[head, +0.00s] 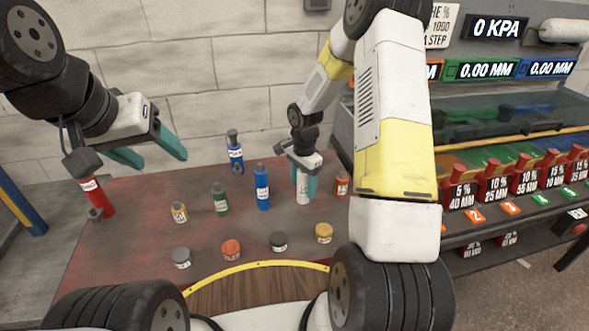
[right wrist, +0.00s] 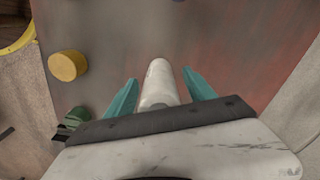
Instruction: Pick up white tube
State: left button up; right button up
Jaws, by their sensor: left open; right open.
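The white tube (head: 303,186) stands upright on the red-brown table toward its right side. My right gripper (head: 305,183) is lowered over it from above, with its teal fingers open around the tube. In the right wrist view, the white tube (right wrist: 158,84) lies between the two open fingers of the right gripper (right wrist: 160,95), with a gap to the right finger. My left gripper (head: 158,152) is open and empty, raised at the left above the table. The lower part of the tube shows a label too small to read.
A blue tube (head: 262,188) stands just left of the white one, and an orange-red bottle (head: 342,184) just right. Several low jars, including a yellow one (head: 323,232), line the front.

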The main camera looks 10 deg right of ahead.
jog(key=shift+c, duration=0.2)
grip_shut()
jog(key=shift+r, duration=0.2)
